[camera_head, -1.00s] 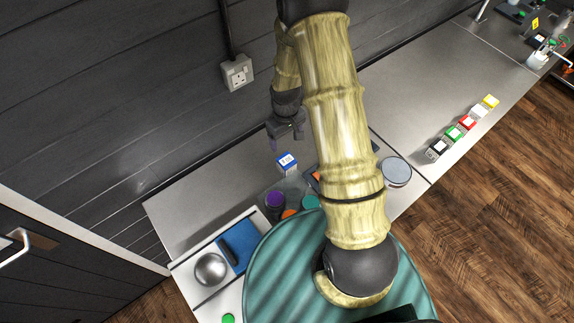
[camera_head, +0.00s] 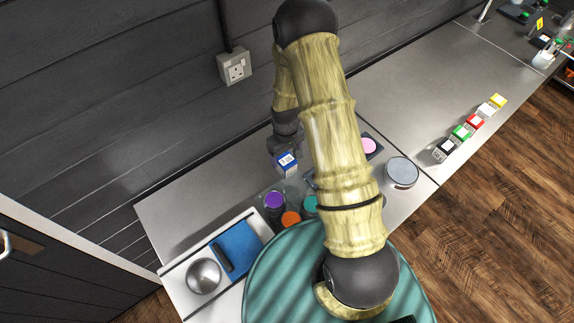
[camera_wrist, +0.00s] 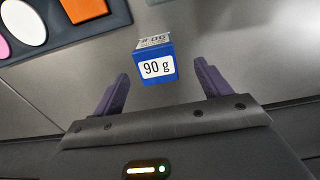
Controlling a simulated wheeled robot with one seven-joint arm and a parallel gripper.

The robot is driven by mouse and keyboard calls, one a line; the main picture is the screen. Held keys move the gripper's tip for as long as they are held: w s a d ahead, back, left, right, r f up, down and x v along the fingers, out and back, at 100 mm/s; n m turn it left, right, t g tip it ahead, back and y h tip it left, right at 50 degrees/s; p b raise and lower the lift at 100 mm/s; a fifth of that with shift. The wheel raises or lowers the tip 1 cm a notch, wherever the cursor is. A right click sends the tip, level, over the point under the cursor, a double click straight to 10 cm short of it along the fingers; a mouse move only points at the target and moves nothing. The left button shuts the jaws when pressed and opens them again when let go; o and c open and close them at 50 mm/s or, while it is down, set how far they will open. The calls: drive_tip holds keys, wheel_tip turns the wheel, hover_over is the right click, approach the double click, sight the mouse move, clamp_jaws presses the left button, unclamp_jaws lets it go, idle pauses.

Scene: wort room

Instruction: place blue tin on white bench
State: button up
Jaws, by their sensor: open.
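The blue tin (camera_head: 286,164) is a small box with a white label, upright on the pale grey-white bench top (camera_head: 205,192) near the wall. In the wrist view the tin (camera_wrist: 157,67) shows its "90 g" label. My gripper (camera_head: 285,150) is low beside the tin. In the wrist view my gripper (camera_wrist: 162,73) is open, its purple fingers spread either side of the tin, with gaps showing. The tin seems to lie at or just past the fingertips. Which surface counts as the white bench is unclear.
A round grey disc (camera_head: 402,172) and several small coloured boxes (camera_head: 474,122) are at right.

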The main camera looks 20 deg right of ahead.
sight(286, 160)
drive_tip(key=f+b, duration=0.2)
drive_tip(key=f, duration=0.1)
drive_tip(key=f+b, duration=0.1)
drive_tip(key=f, duration=0.1)
drive_tip(key=shift+w+d+f, duration=0.2)
drive_tip(key=shift+w, duration=0.15)
drive_tip(key=shift+r, duration=0.1)
drive_tip(key=c, duration=1.2)
wheel_tip(286, 160, up, 10)
drive_tip(key=p, duration=0.6)
